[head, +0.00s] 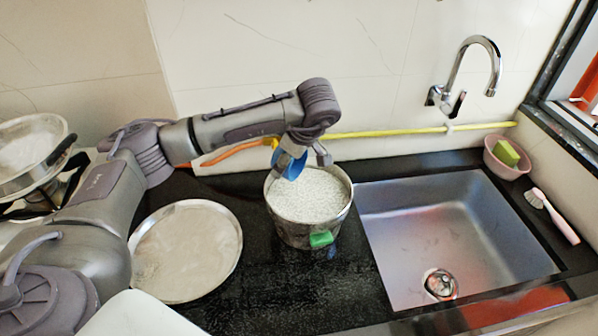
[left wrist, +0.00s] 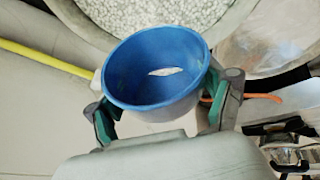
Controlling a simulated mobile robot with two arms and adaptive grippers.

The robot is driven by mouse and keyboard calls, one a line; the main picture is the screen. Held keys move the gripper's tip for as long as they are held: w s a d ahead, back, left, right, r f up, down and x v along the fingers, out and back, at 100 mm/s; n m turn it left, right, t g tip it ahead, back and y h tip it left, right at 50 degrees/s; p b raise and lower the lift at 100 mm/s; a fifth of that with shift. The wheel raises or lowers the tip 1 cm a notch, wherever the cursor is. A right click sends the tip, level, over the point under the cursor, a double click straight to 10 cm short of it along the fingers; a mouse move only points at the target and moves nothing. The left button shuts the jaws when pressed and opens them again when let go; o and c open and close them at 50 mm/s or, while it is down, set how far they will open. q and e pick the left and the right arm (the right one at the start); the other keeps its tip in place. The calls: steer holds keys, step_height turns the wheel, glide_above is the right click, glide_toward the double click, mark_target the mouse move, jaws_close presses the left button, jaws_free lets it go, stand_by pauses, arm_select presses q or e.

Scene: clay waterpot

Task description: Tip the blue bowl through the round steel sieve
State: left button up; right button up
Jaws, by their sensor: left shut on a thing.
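The blue bowl (head: 291,164) is held tilted by my left gripper (head: 300,154), over the back part of a steel pot (head: 288,230) full of white grains. In the left wrist view, the blue bowl (left wrist: 150,72) sits between the green-padded fingers of my left gripper (left wrist: 168,112); a small white patch shows inside it. A wide, round, shallow steel-rimmed vessel (head: 187,251), apparently the sieve, lies on the counter left of the pot. I cannot make out a mesh. My right gripper is not in view.
A steel bowl with white contents (head: 31,181) stands at the far left. The sink (head: 460,240) is at the right, with a tap (head: 488,48) behind it. A pink bowl (head: 508,163) and a brush (head: 553,215) sit beside it. A yellow hose (head: 400,132) runs along the wall.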

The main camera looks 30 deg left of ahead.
arm_select(q)
steer(key=shift+d, duration=0.15)
steer(key=shift+d+r+y, duration=0.2)
steer(key=shift+d+y, duration=0.05)
steer(key=shift+y, duration=0.35)
steer(key=shift+d+r+y, duration=0.1)
steer(key=shift+d+y, duration=0.2)
steer(key=shift+y, duration=0.4)
stand_by(0.4)
steer(key=shift+d+y, duration=0.1)
steer(key=shift+y, duration=0.2)
steer(key=shift+d+r+y, duration=0.1)
steer(key=shift+d+y, duration=0.1)
steer(key=shift+y, duration=0.2)
steer(key=shift+s+a, duration=0.1)
